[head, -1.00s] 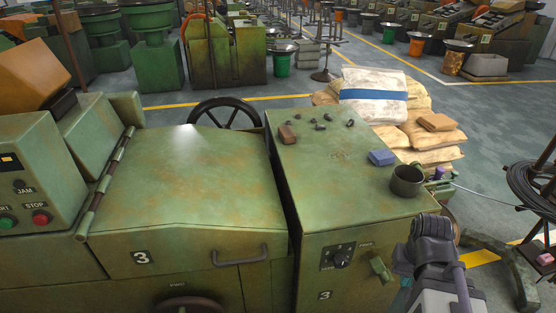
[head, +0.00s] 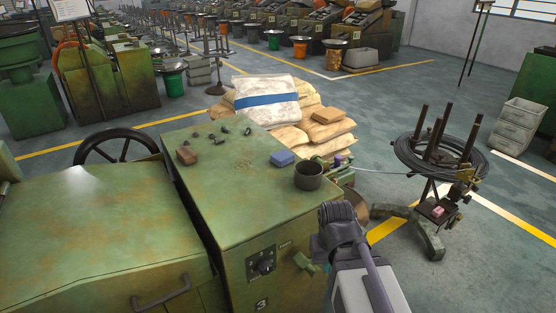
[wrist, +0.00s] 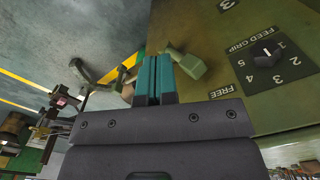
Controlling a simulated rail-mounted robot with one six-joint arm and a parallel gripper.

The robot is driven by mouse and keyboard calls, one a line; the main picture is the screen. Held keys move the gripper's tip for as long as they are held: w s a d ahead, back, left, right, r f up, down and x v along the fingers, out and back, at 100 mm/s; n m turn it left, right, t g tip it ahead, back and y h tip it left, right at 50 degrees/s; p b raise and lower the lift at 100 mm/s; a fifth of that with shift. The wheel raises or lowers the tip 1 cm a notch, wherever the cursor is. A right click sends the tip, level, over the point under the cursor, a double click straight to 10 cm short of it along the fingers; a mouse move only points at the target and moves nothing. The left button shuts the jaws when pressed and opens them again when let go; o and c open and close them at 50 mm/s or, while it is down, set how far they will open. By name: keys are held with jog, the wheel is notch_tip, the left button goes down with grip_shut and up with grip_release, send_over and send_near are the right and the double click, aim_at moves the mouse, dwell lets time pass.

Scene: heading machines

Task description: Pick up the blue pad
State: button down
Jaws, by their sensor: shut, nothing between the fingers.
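The blue pad (head: 282,158) lies flat on the green top of machine 3 (head: 222,200) in the head view, near its right edge and just behind a dark cup (head: 308,176). It does not show in the wrist view. My gripper (wrist: 155,68) shows in the wrist view with its two teal fingers shut together and empty. It is in front of the machine's front face, beside a green lever (wrist: 186,63) and apart from the pad. In the head view, my arm stands at the machine's right front corner, lower than the pad.
A brown block (head: 187,156) and several small dark pieces lie on the machine top. Behind are stacked sacks (head: 268,102) with another brown block (head: 327,116). A wire coil stand (head: 440,155) is at the right, with a pink block (head: 438,211) on it. Bare top lies left of the pad.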

jog(key=c, duration=1.8)
grip_release()
jog(key=shift+c, duration=0.2)
jog(key=o, duration=1.8)
